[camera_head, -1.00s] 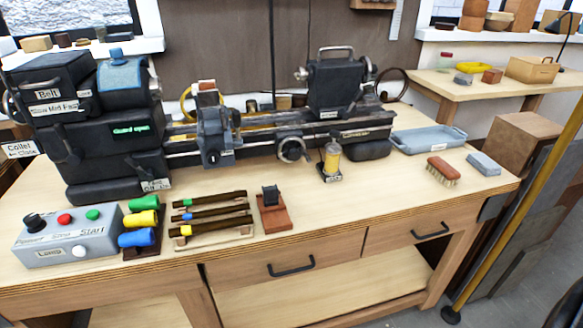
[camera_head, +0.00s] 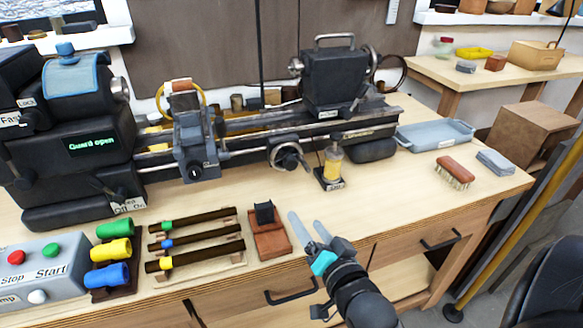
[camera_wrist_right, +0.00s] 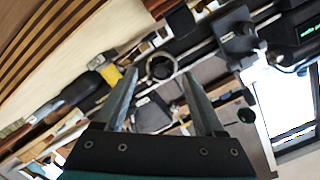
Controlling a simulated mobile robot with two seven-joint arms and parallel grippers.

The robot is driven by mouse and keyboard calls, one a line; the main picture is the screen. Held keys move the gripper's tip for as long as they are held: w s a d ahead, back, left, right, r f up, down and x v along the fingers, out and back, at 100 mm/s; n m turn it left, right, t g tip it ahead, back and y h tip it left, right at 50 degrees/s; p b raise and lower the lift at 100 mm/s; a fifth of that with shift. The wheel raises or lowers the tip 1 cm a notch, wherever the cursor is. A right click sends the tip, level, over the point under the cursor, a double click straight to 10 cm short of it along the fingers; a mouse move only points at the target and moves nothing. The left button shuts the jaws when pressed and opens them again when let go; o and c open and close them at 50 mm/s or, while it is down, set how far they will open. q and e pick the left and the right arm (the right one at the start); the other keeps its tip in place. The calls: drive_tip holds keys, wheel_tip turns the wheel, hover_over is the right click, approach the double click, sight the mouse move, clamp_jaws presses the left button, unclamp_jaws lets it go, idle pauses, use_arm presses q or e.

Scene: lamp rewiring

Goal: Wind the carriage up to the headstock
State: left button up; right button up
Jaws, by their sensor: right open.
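The lathe carriage (camera_head: 196,150) is a grey block with a tool post, on the bed a short way right of the black headstock (camera_head: 75,160). A gap of bare bed shows between them. A round handwheel (camera_head: 288,158) sits on the bed's front, right of the carriage. My right gripper (camera_head: 305,217) is open and empty, above the bench front, below and right of the handwheel and apart from it. In the right wrist view, the handwheel (camera_wrist_right: 161,67) appears beyond and between the open fingertips (camera_wrist_right: 159,74). My left gripper is not in view.
A red-brown block (camera_head: 268,235), dark bars and a control box (camera_head: 40,270) lie along the front. The bench right of the oil cup has free room.

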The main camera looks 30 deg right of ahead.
drive_tip(key=d+r+m+t+h, duration=0.1)
drive_tip(key=d+r, duration=0.1)
use_arm(q)
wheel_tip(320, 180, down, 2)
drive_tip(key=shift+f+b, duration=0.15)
drive_tip(key=shift+b, duration=1)
use_arm(e)
approach(291, 166)
drive_tip(key=shift+m, duration=0.4)
drive_tip(key=x, duration=0.9)
clamp_jaws()
